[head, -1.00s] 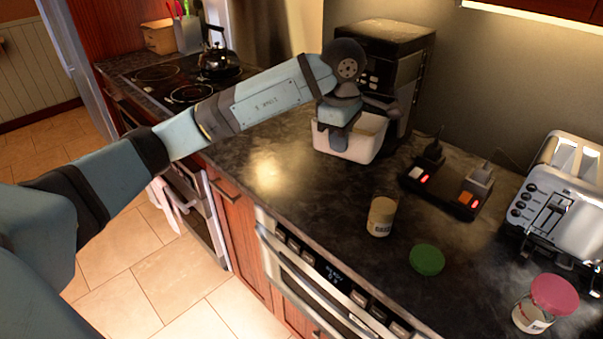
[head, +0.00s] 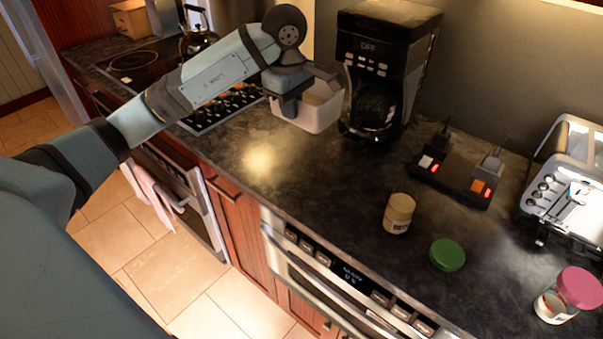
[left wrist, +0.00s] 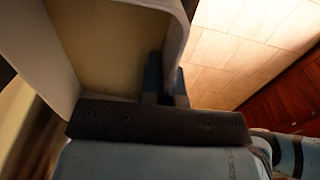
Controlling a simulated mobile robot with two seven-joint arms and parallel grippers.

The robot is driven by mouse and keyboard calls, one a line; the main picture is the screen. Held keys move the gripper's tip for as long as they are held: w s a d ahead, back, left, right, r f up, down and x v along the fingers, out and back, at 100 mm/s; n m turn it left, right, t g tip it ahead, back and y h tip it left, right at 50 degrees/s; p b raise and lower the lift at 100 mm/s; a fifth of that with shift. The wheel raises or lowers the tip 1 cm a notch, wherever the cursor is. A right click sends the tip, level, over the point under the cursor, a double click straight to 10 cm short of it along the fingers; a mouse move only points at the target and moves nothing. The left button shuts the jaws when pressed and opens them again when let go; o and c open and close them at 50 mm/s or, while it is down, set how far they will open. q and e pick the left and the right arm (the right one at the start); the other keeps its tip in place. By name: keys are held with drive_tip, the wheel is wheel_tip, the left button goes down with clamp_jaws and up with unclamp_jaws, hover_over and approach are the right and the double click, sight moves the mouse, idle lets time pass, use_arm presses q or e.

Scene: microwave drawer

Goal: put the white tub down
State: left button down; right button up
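The white tub (head: 318,118) is an open, box-shaped container with a tan inside, held near the back of the counter, left of the coffee maker. My left gripper (head: 290,103) is shut on the tub's near-left wall, one finger outside. In the left wrist view the tub (left wrist: 55,60) fills the upper left, and the gripper fingers (left wrist: 166,82) pinch its wall. The tub looks roughly upright. I cannot tell whether its base is clear of the counter. My right gripper is not in view.
The dark counter (head: 310,175) is bare in front of the tub. The coffee maker (head: 385,65) stands close on its right, the stove with a kettle (head: 197,38) on its left. A jar (head: 398,214), green lid (head: 447,254), power strip (head: 455,178) and toaster (head: 570,185) are farther right.

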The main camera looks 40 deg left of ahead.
use_arm(q)
wheel_tip(320, 180, down, 15)
drive_tip(key=shift+f+p, duration=0.1)
drive_tip(key=shift+p, duration=0.4)
drive_tip(key=shift+f, duration=2.1)
drive_tip(key=shift+f, duration=0.1)
drive_tip(key=c, duration=1.4)
unclamp_jaws()
drive_tip(key=shift+o, duration=0.2)
